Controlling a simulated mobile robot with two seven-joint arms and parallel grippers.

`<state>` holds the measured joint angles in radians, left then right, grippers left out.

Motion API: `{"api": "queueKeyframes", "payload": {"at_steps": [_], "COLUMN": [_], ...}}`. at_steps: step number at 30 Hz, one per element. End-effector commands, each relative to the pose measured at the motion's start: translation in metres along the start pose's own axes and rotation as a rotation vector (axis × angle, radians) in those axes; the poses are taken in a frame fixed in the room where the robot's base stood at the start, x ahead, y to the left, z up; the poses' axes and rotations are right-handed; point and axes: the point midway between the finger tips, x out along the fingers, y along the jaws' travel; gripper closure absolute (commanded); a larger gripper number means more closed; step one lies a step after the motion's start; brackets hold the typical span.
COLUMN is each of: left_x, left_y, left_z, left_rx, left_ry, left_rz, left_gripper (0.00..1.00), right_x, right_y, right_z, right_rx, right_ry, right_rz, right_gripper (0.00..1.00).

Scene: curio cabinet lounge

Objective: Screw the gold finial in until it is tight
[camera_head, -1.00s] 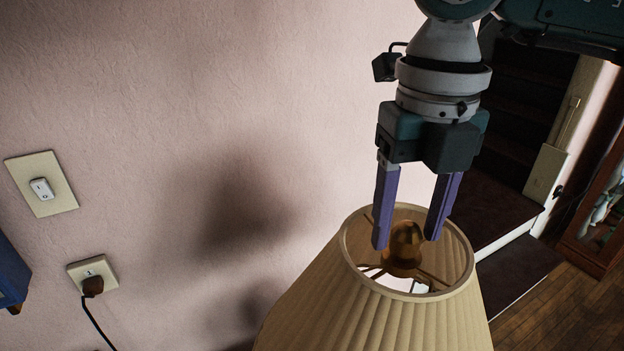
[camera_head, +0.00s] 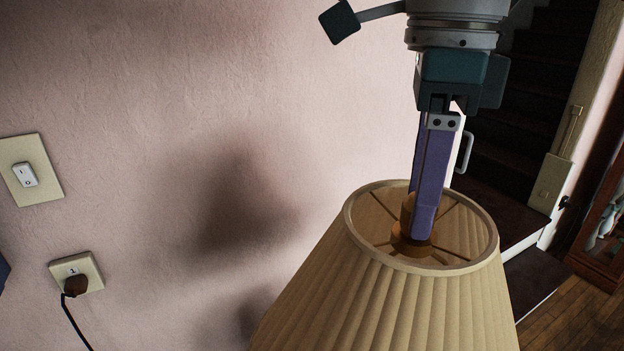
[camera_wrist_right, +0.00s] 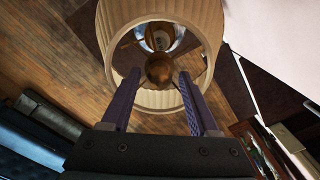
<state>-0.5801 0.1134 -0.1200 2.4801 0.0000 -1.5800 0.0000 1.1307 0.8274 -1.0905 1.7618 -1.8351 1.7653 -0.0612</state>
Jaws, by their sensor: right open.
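The gold finial (camera_head: 407,212) stands upright at the middle of the lampshade's top opening, on the hub where the spokes meet. The pleated cream lampshade (camera_head: 385,300) is below it. My right gripper (camera_head: 422,236) points down into the opening, seen edge-on, with its near purple finger hiding much of the finial. In the right wrist view the finial (camera_wrist_right: 159,68) lies between the two finger tips, with the right gripper (camera_wrist_right: 158,78) open and a gap on each side. Whether the finial is fully seated cannot be told. My left gripper is not in view.
A pink wall with a light switch (camera_head: 25,174) and a socket with a brown plug (camera_head: 75,286) is at the left. Dark stairs (camera_head: 515,110) and a wooden cabinet (camera_head: 603,225) are at the right. The lampshade rim (camera_head: 352,226) closely surrounds the fingers.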

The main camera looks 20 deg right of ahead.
Motion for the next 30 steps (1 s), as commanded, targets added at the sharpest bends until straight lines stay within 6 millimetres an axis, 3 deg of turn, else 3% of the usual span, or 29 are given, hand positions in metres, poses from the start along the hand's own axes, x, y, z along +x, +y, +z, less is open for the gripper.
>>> {"api": "queueKeyframes", "payload": {"at_steps": [12,22,30], "left_x": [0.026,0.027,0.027], "left_y": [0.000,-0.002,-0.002], "left_z": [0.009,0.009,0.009], "left_rx": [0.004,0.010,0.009], "left_ry": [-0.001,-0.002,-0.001], "left_rz": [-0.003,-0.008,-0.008], "left_gripper": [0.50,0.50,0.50], "right_x": [0.002,0.000,0.000], "right_y": [-0.001,0.000,-0.001], "right_z": [0.000,0.000,0.000], "right_rx": [-0.428,-0.489,-0.487], "right_ry": [-0.001,0.000,0.000], "right_rz": [-0.002,-0.001,-0.001], "right_gripper": [0.39,0.39,0.68]}}
